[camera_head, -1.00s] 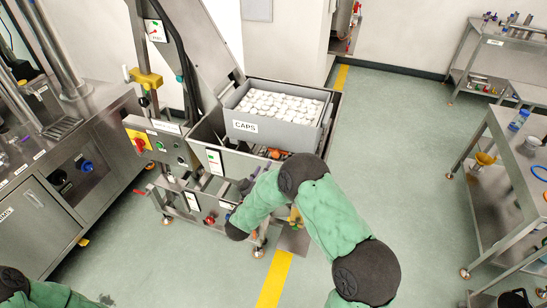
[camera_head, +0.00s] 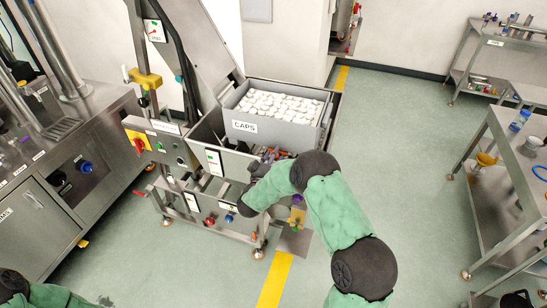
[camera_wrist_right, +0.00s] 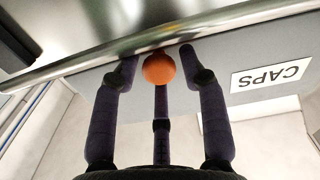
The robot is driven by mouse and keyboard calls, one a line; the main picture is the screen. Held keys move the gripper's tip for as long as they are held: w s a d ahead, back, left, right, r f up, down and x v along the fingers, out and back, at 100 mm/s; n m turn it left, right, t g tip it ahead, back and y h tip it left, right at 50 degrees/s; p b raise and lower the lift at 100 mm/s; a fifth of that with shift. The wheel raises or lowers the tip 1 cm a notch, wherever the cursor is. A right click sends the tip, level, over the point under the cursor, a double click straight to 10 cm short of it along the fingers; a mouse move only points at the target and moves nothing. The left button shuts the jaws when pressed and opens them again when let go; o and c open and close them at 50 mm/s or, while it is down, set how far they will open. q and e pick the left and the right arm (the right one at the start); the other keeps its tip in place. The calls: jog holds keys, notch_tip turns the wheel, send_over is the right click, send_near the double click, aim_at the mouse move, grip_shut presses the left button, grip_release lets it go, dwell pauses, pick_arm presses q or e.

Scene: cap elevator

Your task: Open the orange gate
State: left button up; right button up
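An orange ball (camera_wrist_right: 158,68), likely the gate's knob, shows in the right wrist view just below a shiny metal edge. My right gripper (camera_wrist_right: 160,75) has its fingers spread around the ball, two at the sides and one behind it in the picture. I cannot tell whether any finger touches it. In the head view the right gripper (camera_head: 268,158) is at the front of the steel hopper, below the CAPS bin, and hides most of the gate area.
The grey CAPS bin (camera_head: 246,127) full of white caps sits on the elevator hopper. A control box (camera_head: 158,146) with a red-and-yellow switch is to the left. A steel table (camera_head: 525,150) stands at the right. The green floor (camera_head: 400,130) between is clear.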

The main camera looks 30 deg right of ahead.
grip_shut()
jog(key=p+v, duration=0.1)
jog(key=v, duration=0.5)
jog(key=o, duration=0.5)
grip_release()
jog(key=shift+a+r, duration=0.1)
jog(key=v, duration=1.2)
jog(key=shift+s, duration=0.1)
